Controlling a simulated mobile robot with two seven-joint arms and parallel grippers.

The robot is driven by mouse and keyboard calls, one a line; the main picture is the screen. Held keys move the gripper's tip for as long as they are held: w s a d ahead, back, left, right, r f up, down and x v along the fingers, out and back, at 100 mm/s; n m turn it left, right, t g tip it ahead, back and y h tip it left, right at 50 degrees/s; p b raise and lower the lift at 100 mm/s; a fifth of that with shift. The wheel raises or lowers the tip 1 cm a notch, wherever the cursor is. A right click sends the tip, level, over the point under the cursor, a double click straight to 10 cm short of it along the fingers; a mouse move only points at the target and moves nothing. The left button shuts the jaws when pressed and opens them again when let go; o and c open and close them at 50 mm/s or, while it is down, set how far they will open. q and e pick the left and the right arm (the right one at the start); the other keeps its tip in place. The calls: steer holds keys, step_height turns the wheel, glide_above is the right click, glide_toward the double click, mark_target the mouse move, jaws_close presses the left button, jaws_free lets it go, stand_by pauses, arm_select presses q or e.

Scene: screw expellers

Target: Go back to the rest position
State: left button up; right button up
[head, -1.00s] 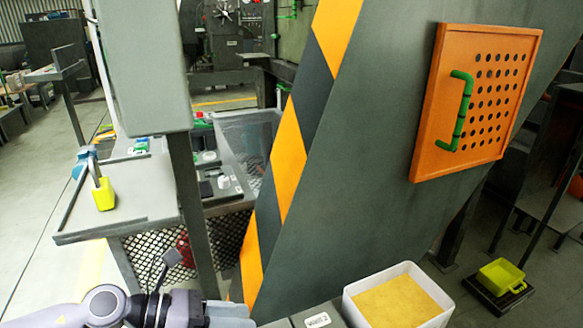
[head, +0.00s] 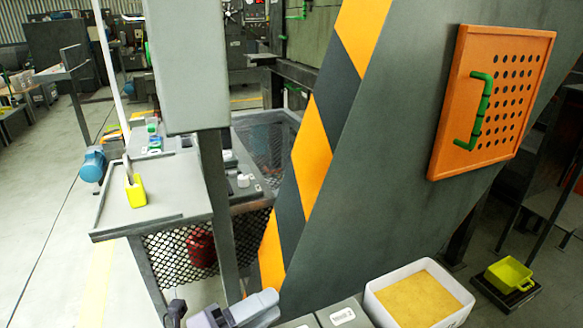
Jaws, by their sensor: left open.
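My left gripper (head: 238,310) shows at the bottom edge of the head view, left of the centre. It is open and I see nothing between its fingers. Only its end part is in the picture; the rest of the arm is cut off by the lower edge. It is left of the white bin (head: 419,292) of yellow grains and in front of the striped machine foot. My right gripper is not in view.
A large grey machine with a yellow-black stripe (head: 312,148) and an orange perforated panel (head: 490,103) fills the right. A grey table (head: 165,205) with a yellow scoop (head: 135,190) stands left. Another yellow container (head: 507,274) sits lower right. Floor at far left is clear.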

arm_select(q)
steer(key=s+a+f+n+y, duration=0.65)
steer(key=f+n, duration=0.35)
steer(key=n, duration=0.4)
steer(key=s+a+f+n+y, duration=0.5)
steer(key=a+f+n+y, duration=0.4)
steer(key=n, duration=0.5)
step_height(320, 180, up, 10)
steer(key=h+p, duration=0.2)
steer(key=p, duration=1.2)
steer(key=shift+s+r, duration=0.25)
steer(key=shift+s, duration=0.15)
